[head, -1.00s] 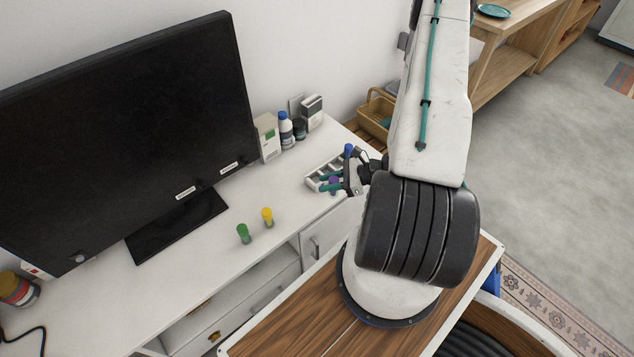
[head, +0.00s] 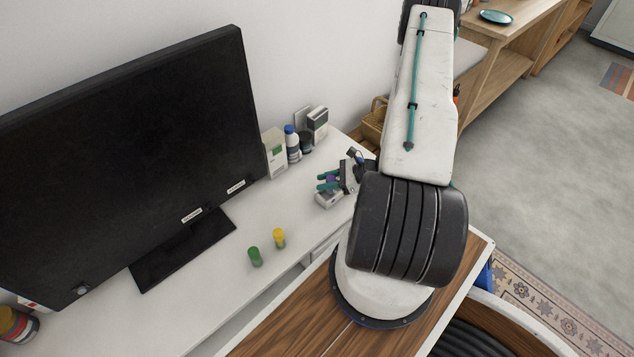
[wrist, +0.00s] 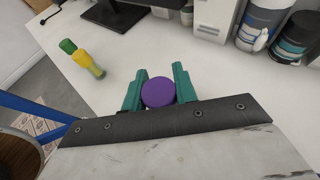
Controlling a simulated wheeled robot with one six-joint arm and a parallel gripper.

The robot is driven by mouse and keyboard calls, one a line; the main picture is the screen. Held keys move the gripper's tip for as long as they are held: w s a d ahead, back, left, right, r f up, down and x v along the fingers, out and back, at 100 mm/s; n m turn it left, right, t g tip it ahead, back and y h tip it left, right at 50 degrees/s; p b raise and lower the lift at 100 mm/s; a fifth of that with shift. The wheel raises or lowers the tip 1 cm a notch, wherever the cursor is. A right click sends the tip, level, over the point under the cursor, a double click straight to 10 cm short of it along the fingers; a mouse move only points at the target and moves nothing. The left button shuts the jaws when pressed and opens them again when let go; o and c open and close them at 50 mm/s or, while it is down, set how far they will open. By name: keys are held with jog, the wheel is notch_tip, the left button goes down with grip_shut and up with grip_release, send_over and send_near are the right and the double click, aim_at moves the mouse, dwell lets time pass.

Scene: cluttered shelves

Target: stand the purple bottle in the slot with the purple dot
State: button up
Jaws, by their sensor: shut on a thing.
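My gripper (head: 328,182) is over the white cabinet top, near its right end. In the wrist view its two teal fingers are shut on the purple bottle (wrist: 158,92), whose round purple top shows between them. In the head view only a bit of purple (head: 331,179) shows between the fingers. A white slotted rack (head: 327,200) is below and beside the gripper, mostly hidden by it. The purple dot is not visible, and I cannot tell whether the bottle touches the rack.
A green bottle (head: 254,256) and a yellow bottle (head: 279,238) stand on the cabinet top (head: 205,285) in front of the monitor (head: 130,150). A white box (head: 274,152), a blue-capped bottle (head: 292,143) and a dark jar (head: 306,142) stand by the wall.

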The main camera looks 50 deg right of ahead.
jog(key=f, duration=0.1)
jog(key=w+f, duration=0.1)
jog(key=f, duration=0.1)
jog(key=shift+w+d+f, duration=0.1)
jog(key=shift+w+f, duration=0.1)
jog(key=shift+f, duration=0.15)
jog(key=o, duration=1.1)
jog(key=shift+f, duration=0.1)
jog(key=shift+c, duration=0.2)
